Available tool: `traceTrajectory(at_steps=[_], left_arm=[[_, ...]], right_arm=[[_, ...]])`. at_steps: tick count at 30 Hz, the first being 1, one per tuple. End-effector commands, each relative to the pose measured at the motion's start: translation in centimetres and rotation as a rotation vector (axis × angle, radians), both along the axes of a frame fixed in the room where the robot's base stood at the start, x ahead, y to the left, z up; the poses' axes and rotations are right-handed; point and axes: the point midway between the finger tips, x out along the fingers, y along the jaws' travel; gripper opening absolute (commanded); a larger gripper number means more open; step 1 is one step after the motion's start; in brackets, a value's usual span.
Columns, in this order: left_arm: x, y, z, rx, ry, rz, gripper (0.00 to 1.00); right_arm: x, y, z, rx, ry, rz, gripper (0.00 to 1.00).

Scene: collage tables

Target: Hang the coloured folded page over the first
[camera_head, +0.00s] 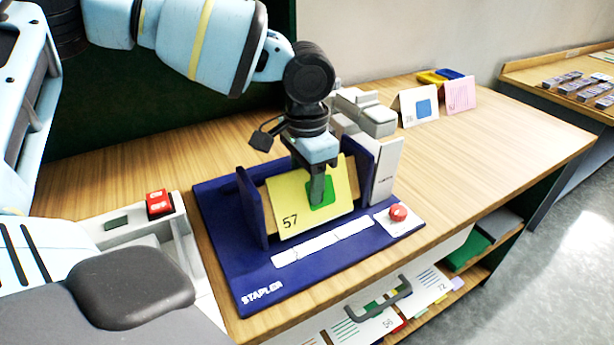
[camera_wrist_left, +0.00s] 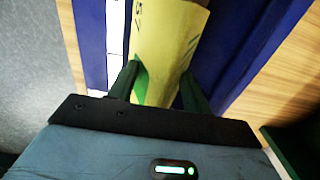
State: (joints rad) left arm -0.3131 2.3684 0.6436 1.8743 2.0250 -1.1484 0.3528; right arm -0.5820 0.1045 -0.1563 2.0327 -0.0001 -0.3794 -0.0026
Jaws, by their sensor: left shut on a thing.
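A yellow folded page (camera_head: 292,204) marked 57, with a green square on its face, is at the blue stapler stand (camera_head: 246,212), between the stand's two upright sides. My left gripper (camera_head: 317,188) comes down from above and is shut on the page near its middle. In the left wrist view the yellow page (camera_wrist_left: 172,40) sits between my left gripper's two fingers (camera_wrist_left: 158,85). A light wooden part shows beside the page's left edge. Whether the page touches it, and whether another page lies beneath, I cannot tell. My right gripper is not in view.
A red button (camera_head: 398,212) sits at the stand's right front. Two folded cards, one with a blue square (camera_head: 424,108) and one pink (camera_head: 460,95), stand at the back right by yellow and blue trays. A red switch (camera_head: 159,203) is at the left. The table's right side is clear.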

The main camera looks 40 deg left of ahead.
Motion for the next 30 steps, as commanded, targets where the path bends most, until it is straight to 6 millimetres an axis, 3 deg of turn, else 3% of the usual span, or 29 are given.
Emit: traceTrajectory(at_steps=[6,7,12,22,30], left_arm=[[-0.4,0.0,-0.8,0.000,0.018,0.001,0.00],[-0.4,0.1,-0.8,0.000,0.018,0.001,0.53],[-0.4,0.0,-0.7,-0.001,0.017,0.001,0.74],[-0.2,0.0,-0.1,0.000,0.010,0.001,0.74],[-0.2,0.0,3.8,0.001,0.007,0.001,0.74]], right_arm=[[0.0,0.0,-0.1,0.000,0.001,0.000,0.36],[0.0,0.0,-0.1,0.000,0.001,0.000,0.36],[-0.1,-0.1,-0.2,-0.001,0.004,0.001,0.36],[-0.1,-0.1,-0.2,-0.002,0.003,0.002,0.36],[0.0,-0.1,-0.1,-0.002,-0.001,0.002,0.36]])
